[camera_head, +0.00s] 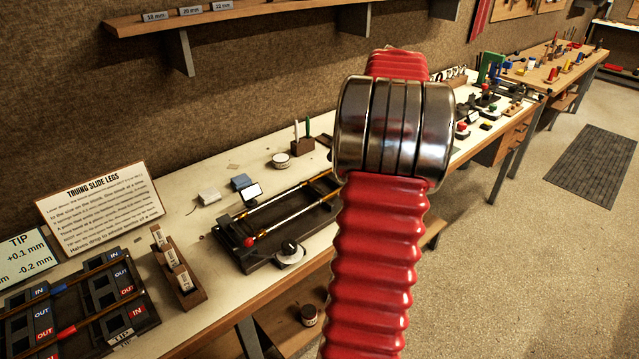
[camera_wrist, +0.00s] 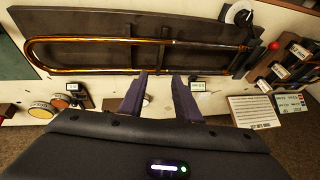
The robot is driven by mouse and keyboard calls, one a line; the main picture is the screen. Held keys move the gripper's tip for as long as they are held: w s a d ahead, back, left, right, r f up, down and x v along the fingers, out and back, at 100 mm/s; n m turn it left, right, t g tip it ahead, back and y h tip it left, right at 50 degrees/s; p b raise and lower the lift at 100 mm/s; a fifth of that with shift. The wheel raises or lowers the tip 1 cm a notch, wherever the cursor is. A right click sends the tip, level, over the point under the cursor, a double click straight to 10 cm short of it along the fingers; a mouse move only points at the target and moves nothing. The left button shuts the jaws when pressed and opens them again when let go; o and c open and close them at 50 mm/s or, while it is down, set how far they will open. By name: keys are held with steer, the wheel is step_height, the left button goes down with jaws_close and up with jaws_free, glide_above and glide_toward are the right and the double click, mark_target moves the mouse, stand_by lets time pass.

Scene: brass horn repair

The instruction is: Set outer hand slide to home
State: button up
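The outer hand slide (camera_wrist: 29,54) is a long golden U-shaped tube lying in a dark tray (camera_wrist: 150,24) in the wrist view. Its bend is at the left, and its two legs run right toward silvery tubes. In the head view the silver tubes (camera_head: 279,228) show in the same tray, with brass parts farther right; my arm hides the far right end. My gripper (camera_wrist: 160,88) shows two purple fingers set apart, beside the near leg, with nothing visible between them. I cannot tell its height above the tray. The head view does not show it.
A wooden block with labelled pieces (camera_head: 179,277) and another dark rack (camera_head: 82,312) are farther left. Open floor (camera_head: 520,250) lies right.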

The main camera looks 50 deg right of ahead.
mark_target(318, 188)
steer(key=shift+f, duration=0.15)
steer(key=x, duration=1.3)
steer(key=shift+w+f, duration=0.2)
steer(key=shift+c, duration=0.2)
jaws_close()
stand_by(0.3)
steer(key=shift+a, duration=0.2)
steer(key=shift+d, duration=0.15)
